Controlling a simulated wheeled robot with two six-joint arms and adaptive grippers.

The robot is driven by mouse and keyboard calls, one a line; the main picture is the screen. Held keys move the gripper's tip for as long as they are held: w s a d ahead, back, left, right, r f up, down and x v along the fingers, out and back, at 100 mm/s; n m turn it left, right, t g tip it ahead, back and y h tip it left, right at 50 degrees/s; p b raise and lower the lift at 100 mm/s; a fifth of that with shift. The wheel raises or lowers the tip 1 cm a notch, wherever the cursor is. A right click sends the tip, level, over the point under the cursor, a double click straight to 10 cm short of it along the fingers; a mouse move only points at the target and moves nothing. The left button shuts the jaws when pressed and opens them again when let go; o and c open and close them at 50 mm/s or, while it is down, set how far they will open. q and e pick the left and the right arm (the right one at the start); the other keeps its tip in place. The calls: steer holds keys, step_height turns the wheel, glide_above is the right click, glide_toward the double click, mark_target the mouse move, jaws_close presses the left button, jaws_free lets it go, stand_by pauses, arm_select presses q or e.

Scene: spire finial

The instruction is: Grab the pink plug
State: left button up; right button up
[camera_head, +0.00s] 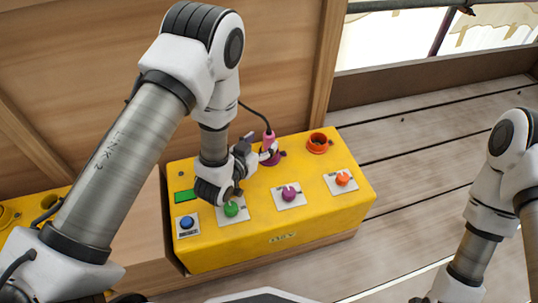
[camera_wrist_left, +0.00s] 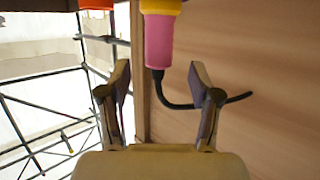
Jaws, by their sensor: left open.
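The pink plug (camera_head: 268,139) stands upright at the back of the yellow box, with a black cable rising from its top. It also shows in the left wrist view (camera_wrist_left: 160,42), below a yellow ring, with the cable curving off to the right. My left gripper (camera_head: 263,156) is open beside the plug, on its left in the head view. In the left wrist view the plug's end lies in the gap between the two fingertips (camera_wrist_left: 159,76), apart from both. Contact is not visible. My right gripper is out of view; only part of that arm shows at the right.
The yellow box (camera_head: 283,241) carries an orange socket (camera_head: 318,142) right of the plug and blue, green (camera_head: 231,209), purple (camera_head: 289,194) and orange (camera_head: 343,179) knobs in front. A wooden wall stands behind. The plank floor at the right is clear.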

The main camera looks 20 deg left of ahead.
mark_target(266, 139)
arm_select(q)
steer(key=b+x, duration=0.2)
steer(key=x, duration=0.2)
steer(key=shift+w+d+f, duration=0.15)
steer(key=shift+f, duration=0.1)
steer(key=shift+w, duration=0.2)
steer(key=shift+r, duration=0.1)
steer(key=shift+c, duration=0.2)
jaws_close()
